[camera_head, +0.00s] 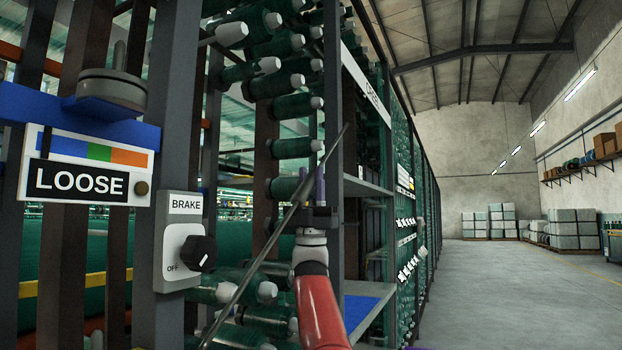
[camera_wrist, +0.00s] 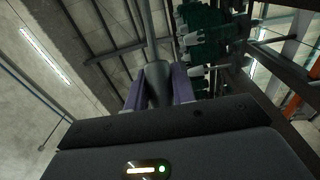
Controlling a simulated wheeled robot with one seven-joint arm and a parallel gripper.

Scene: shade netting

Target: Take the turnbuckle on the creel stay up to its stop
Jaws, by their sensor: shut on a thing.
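The creel stay (camera_head: 256,262) is a thin grey rod slanting from lower left up to the right across the creel front. My gripper (camera_head: 311,178) has purple fingers and is on the stay in the head view, where the fingers hide much of the turnbuckle. In the wrist view the turnbuckle (camera_wrist: 158,86) is a grey, tapered body between the two purple fingers of my gripper (camera_wrist: 158,79), shut on it. The stay's rod (camera_wrist: 147,30) runs on upward from it. The turnbuckle's stop cannot be made out.
A sign reading LOOSE (camera_head: 78,180), under a blue, green and orange strip, hangs at left. A brake switch (camera_head: 180,243) marked OFF is on a grey post. Green yarn bobbins (camera_head: 292,148) crowd behind the stay. The floor (camera_head: 500,295) at right is clear.

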